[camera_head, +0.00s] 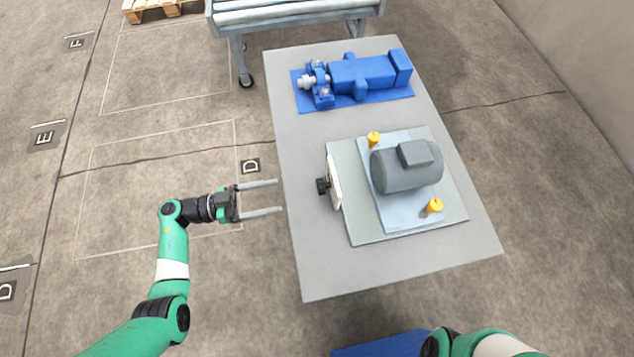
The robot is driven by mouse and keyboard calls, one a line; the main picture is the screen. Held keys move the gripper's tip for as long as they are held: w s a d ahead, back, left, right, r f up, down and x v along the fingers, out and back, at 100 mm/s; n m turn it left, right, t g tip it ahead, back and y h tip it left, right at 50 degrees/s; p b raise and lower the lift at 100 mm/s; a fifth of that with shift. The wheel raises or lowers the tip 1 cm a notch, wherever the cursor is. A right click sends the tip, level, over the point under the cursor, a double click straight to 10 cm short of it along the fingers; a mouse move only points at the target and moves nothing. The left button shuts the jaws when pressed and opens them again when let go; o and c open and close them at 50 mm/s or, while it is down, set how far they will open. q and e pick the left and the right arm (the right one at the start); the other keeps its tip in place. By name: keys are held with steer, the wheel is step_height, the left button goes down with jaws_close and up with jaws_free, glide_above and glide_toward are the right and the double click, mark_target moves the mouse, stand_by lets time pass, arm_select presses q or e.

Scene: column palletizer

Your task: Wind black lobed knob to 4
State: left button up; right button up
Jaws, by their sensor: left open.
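The black lobed knob (322,186) sticks out to the left from an upright white panel (334,182). The panel stands at the left edge of a grey-green base plate (361,232) on the grey table. The panel's face is seen nearly edge-on, so its markings and the knob's setting cannot be read. My left gripper (280,197) is open and empty. Its two long fingers point right toward the knob, with a clear gap between the fingertips and the knob. The fingertips are near the table's left edge. My right arm shows only partly at the bottom edge; its gripper is out of view.
A grey motor (405,170) sits on the base plate with yellow-orange knobs (434,206) beside it. A blue machine (362,75) lies at the back of the table (300,250). A roller conveyor (290,14) stands behind. The table's front left is clear.

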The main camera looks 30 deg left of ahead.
mark_target(321, 186)
arm_select(q)
steer(key=b+x, duration=0.3)
steer(key=x, duration=0.7)
steer(key=shift+w+d, duration=0.25)
steer(key=shift+d, duration=0.05)
steer(key=shift+w+d+r, duration=0.1)
steer(key=shift+w+d, duration=0.1)
steer(key=shift+d, duration=0.05)
jaws_close()
